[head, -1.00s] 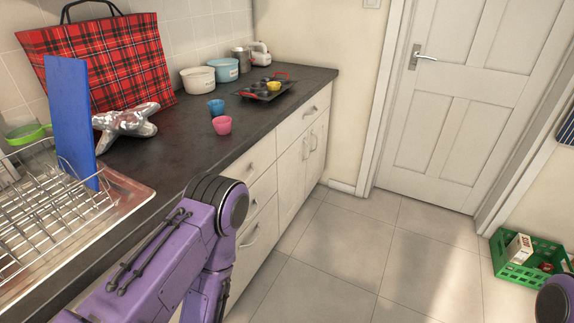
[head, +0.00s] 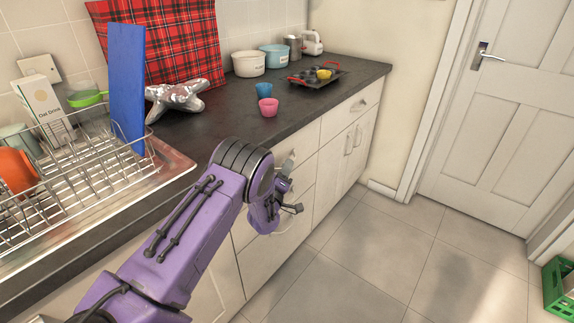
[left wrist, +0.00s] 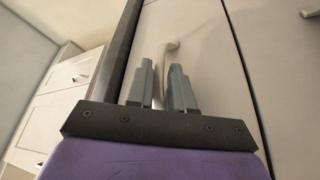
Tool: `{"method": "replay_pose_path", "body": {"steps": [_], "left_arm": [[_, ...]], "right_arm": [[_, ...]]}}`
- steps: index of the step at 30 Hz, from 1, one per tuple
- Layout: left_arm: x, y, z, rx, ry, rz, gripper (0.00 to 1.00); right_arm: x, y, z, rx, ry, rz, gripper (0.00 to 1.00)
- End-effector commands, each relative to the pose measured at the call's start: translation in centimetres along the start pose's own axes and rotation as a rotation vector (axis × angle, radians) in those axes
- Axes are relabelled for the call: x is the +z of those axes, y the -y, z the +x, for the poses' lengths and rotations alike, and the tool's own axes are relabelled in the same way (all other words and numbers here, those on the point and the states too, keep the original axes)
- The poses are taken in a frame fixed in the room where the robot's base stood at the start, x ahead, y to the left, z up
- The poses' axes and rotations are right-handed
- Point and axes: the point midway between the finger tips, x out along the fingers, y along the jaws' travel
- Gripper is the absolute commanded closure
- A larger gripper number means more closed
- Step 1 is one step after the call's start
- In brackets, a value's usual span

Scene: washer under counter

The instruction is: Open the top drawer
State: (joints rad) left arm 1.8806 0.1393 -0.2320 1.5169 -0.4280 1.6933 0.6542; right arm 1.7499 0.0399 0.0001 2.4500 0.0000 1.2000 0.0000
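The top drawer (head: 309,140) is a pale front just under the dark counter, and it looks closed. In the head view my left gripper (head: 287,187) is at this drawer stack, and my arm hides part of the drawer fronts. In the left wrist view a pale curved handle (left wrist: 171,46) on a drawer front (left wrist: 200,30) lies just beyond and between the fingertips of my left gripper (left wrist: 162,68). The fingers stand apart with a gap between them; I cannot tell whether they touch the handle. My right gripper is out of view.
Another drawer (head: 350,108) and cupboard doors are further right. The tiled floor (head: 350,250) before the cabinets is clear. A green crate (head: 560,290) is at the right.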

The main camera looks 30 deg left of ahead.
Motion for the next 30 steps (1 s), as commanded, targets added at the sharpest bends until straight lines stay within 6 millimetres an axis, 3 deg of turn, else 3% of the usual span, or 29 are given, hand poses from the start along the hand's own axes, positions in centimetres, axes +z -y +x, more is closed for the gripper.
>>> {"method": "replay_pose_path", "body": {"steps": [4, 12, 15, 23, 30], "left_arm": [[0.0, 0.1, 1.5, -0.002, 0.000, -0.001, 0.79], [0.0, 0.1, 1.8, -0.003, 0.000, 0.000, 0.79], [0.1, 0.1, 1.7, -0.003, 0.001, 0.000, 1.00], [0.3, -0.1, 1.6, -0.003, 0.002, 0.000, 1.00], [2.5, -1.6, 0.7, -0.003, 0.005, -0.001, 1.00]], "right_arm": [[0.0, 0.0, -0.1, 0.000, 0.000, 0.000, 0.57], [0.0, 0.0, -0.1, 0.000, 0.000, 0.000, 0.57], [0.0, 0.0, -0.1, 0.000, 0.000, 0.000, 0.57], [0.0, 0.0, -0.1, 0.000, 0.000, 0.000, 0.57], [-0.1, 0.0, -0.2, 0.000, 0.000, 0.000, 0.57]]}}
